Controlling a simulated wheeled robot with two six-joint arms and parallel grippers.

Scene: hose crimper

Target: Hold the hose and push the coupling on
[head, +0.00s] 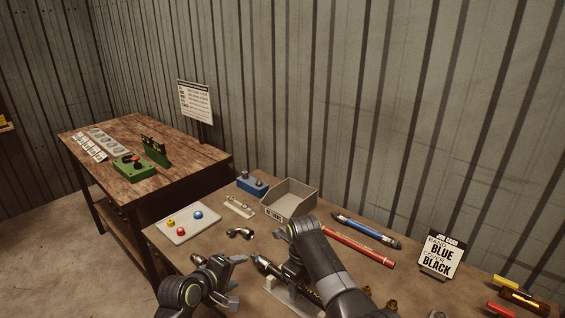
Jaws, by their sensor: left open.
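My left gripper (236,271) is open, low in the middle of the head view, with its fingers pointing right. A dark hose-like piece with a brass-coloured end (263,262) lies just right of its fingertips, apart from them as far as I can see. This piece runs down to the right behind my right arm, over a pale stand (287,297). My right gripper (290,268) is over the piece; its fingers are mostly hidden by its own wrist, so its grip is unclear. A shiny metal fitting (240,233) lies on the bench behind; I cannot tell whether it is the coupling.
A blue hose (366,231) and a red hose (357,246) lie to the right, near a job card (439,254). Brass fittings (392,304) sit front right.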

